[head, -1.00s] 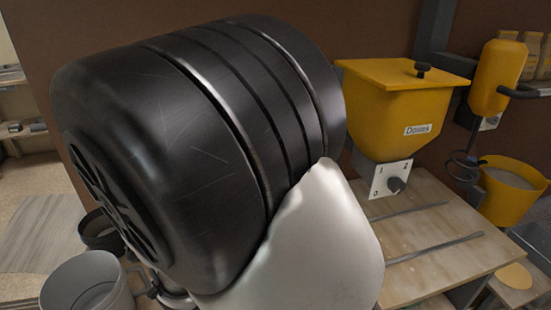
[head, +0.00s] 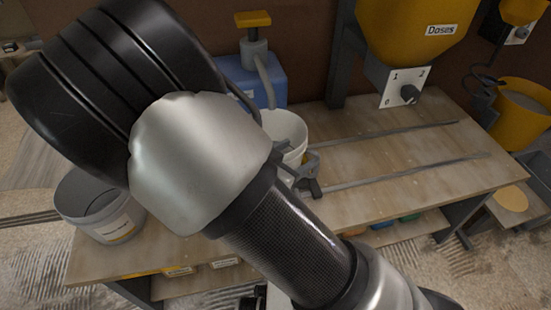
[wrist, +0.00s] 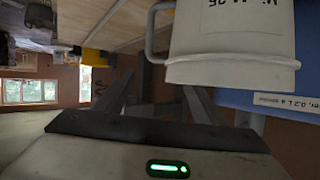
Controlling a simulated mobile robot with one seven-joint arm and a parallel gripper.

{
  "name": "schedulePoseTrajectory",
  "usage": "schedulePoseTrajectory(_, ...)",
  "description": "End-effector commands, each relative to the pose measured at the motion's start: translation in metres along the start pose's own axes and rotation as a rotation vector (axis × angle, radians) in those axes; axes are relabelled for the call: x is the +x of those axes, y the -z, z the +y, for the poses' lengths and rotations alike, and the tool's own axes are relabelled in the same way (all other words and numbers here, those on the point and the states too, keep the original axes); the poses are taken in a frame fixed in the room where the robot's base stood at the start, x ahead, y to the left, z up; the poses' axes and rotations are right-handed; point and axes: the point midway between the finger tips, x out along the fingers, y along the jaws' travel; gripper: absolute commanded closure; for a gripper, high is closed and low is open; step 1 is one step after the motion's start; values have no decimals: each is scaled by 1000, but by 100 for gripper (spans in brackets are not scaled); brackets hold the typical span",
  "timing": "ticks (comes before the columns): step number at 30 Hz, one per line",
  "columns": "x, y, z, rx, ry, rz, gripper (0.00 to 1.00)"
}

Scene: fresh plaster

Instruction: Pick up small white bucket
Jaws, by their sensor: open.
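The small white bucket (head: 291,132) stands on the wooden workbench, partly hidden behind my arm in the head view. In the wrist view the bucket (wrist: 228,45) appears upside down and close, with a handle on its left and dark lettering. My gripper (head: 308,172) is at the near right side of the bucket in the head view. In the wrist view its two fingers (wrist: 155,100) are spread, with nothing held between them. The bucket lies beyond the fingers, toward the right; I cannot tell whether they touch.
A blue container (head: 255,80) stands just behind the bucket. A grey-white pail (head: 98,212) stands at the bench's left. A yellow hopper (head: 415,32) is at the back right. Metal rails cross the workbench (head: 440,185), whose right part is mostly clear.

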Motion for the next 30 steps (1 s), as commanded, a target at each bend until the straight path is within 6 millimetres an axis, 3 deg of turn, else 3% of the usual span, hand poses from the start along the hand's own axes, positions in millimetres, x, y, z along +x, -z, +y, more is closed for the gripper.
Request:
schedulePoseTrajectory(12,50,-3,-2,0,-1,1,37)
schedulePoseTrajectory(21,54,-1,-3,0,1,-1,37)
schedulePoseTrajectory(30,53,-2,-3,0,1,-1,86)
